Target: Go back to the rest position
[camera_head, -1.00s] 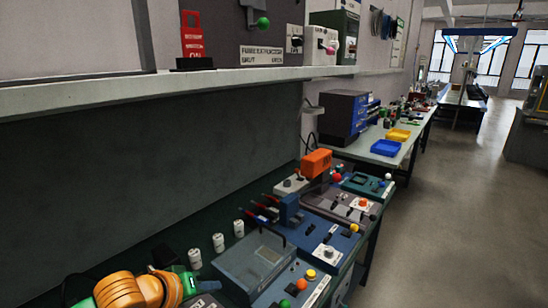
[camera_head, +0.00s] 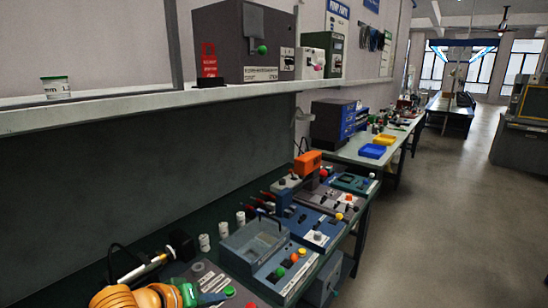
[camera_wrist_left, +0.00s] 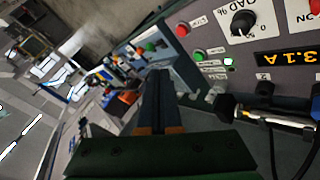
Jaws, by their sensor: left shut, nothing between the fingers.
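My left arm's orange and green end shows at the bottom left of the head view, with the left gripper (camera_head: 210,298) at its right end, low over the bench. In the left wrist view the left gripper (camera_wrist_left: 159,78) has its two dark fingers together with nothing between them. A grey panel with a lit display (camera_wrist_left: 284,55), a knob and red and green buttons is beyond and to the right of the fingers. My right gripper is in neither view.
The probe (camera_head: 150,263) lies behind my left arm. A shelf (camera_head: 130,114) runs above the bench. The floor (camera_head: 440,220) at right is clear.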

